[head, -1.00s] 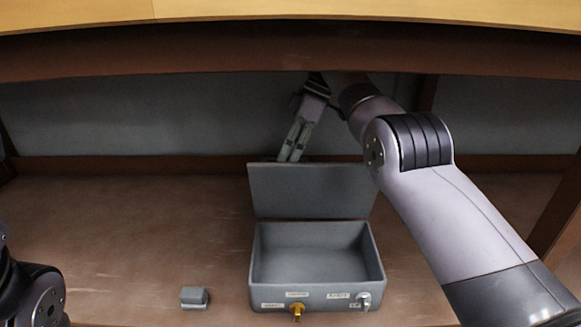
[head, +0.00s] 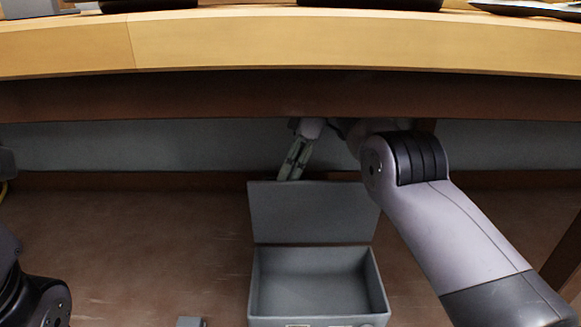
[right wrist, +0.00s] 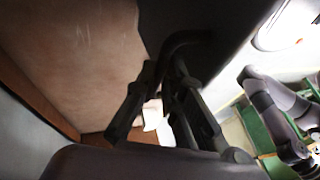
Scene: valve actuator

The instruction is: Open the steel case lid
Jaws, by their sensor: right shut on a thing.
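The grey steel case (head: 377,285) stands on the brown lower shelf with its hollow inside showing. Its lid (head: 312,212) stands raised at the back edge, close to upright. My right gripper (head: 291,172) reaches down behind the lid's top edge; its fingertips are hidden there in the head view. In the right wrist view, the fingers (right wrist: 165,95) are shut on a dark bent handle (right wrist: 188,38) at the lid's outer face (right wrist: 222,25). Of my left arm only a link shows at the lower left; its gripper is out of view.
A wooden tabletop (head: 300,45) with a dark beam (head: 200,98) under it overhangs the shelf (head: 110,245). A small grey block (head: 190,322) lies left of the case, cut by the picture's edge. The shelf left of the case is mostly clear.

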